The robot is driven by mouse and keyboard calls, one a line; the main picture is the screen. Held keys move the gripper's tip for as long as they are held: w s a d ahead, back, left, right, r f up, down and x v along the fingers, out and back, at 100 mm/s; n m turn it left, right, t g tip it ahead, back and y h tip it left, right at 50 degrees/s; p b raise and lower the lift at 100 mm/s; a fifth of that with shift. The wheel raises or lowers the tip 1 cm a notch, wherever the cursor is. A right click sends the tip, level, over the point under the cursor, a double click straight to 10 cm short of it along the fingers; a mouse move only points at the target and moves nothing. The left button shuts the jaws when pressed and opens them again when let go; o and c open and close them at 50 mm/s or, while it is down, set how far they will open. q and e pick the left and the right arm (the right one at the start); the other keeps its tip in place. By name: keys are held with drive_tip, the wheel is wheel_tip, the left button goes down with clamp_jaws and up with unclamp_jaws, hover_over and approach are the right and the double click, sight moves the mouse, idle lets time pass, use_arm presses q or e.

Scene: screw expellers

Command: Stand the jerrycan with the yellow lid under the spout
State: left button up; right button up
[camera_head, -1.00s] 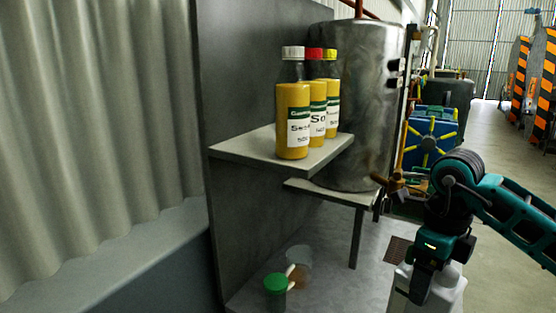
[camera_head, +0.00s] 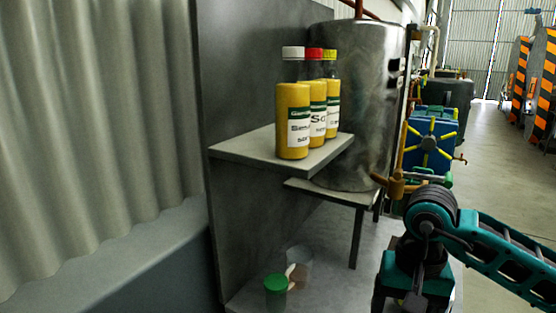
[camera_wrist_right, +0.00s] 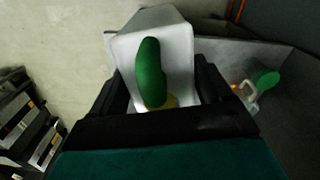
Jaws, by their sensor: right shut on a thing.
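A white jerrycan (camera_wrist_right: 180,45) fills the middle of the right wrist view. It has a long green handle-like part (camera_wrist_right: 150,72) on top and a yellow lid (camera_wrist_right: 168,102), mostly hidden by my gripper. My right gripper (camera_wrist_right: 160,92) is shut on the jerrycan, with one dark finger on each side. In the head view my right gripper (camera_head: 408,298) is low at the bottom right, and the arm hides the jerrycan. A brass spout (camera_head: 395,186) sticks out low beside the steel tank (camera_head: 355,120), just above and left of my right wrist. My left gripper is not in view.
Several yellow bottles stand on the shelf (camera_head: 240,150) left of the tank. A green-lidded cup (camera_head: 276,290) and a clear cup (camera_head: 300,262) stand on the grey surface below. A table leg (camera_head: 357,238) stands left of my gripper. Open floor (camera_head: 500,200) lies right.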

drive_tip(key=n, duration=0.3)
drive_tip(key=shift+s+a+f+n, duration=0.25)
drive_tip(key=shift+s+a+n, duration=0.05)
drive_tip(key=shift+s+a, duration=0.1)
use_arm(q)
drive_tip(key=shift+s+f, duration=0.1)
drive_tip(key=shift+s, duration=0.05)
